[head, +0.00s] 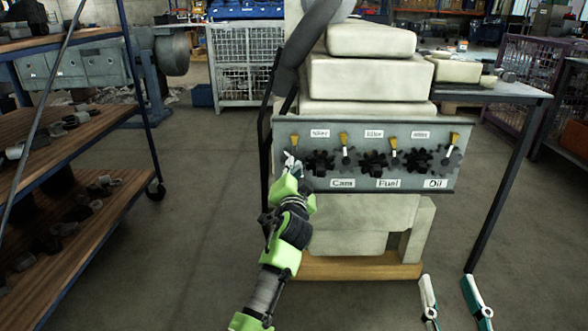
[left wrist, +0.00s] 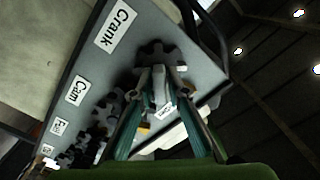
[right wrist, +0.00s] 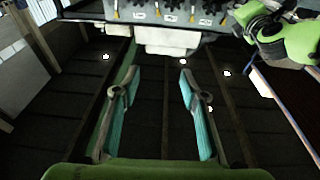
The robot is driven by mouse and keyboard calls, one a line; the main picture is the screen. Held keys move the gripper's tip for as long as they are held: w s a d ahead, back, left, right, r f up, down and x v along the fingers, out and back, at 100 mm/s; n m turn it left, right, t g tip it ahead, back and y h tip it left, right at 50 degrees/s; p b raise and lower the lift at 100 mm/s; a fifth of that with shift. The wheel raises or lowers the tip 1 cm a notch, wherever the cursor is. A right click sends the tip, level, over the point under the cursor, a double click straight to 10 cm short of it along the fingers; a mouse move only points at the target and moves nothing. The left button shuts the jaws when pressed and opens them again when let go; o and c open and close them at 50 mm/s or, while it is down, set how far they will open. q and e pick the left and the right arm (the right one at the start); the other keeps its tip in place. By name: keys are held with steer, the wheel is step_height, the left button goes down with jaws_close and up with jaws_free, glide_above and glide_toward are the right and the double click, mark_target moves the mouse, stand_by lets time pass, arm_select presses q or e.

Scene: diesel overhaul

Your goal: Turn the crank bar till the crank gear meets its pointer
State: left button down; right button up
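The crank gear (left wrist: 160,55) is a dark toothed wheel beside the Crank label (left wrist: 115,25) in the left wrist view. My left gripper (head: 291,158) covers most of it in the head view. In the left wrist view my left gripper (left wrist: 162,80) has its fingers drawn in on a grey bar, seemingly the crank bar (left wrist: 160,92), in front of the gear. A yellow-tipped pointer (head: 295,141) stands just above this gripper in the head view; whether the gear's mark meets it is hidden. My right gripper (head: 455,300) is open and empty, low and away from the panel.
The grey panel (head: 240,190) carries more dark gears, including the Cam gear (head: 319,163) and Fuel gear (head: 373,164), with other pointers close by. A wooden shelf rack (head: 90,200) stands left, a table (head: 500,90) right. The floor left of the panel is clear.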

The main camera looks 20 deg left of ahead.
arm_select(q)
steer(key=shift+r+m+p, duration=0.15)
steer(key=shift+m+p, duration=1.65)
steer(key=shift+m, duration=0.2)
arm_select(e)
steer(key=s+d+f+g+h, duration=0.15)
steer(key=f+g, duration=0.25)
steer(key=f, duration=0.4)
steer(key=s+d+f+g+h, duration=0.1)
steer(key=s+d+f+g, duration=0.1)
steer(key=f+g, duration=0.35)
arm_select(q)
steer(key=shift+m+p, duration=0.75)
steer(key=shift+m, duration=0.35)
steer(key=shift+m+p, duration=0.6)
steer(key=shift+m, duration=0.8)
arm_select(e)
steer(key=s+d+f+g+h, duration=0.1)
steer(key=s+d+f+g, duration=0.1)
steer(key=s+f, duration=0.3)
steer(key=s+d+f+g+h, duration=0.1)
steer(key=s+f+g, duration=0.4)
steer(key=s, duration=0.5)
steer(key=shift+d+m, duration=0.4)
steer(key=shift+d, duration=0.35)
steer(key=shift+s, duration=0.1)
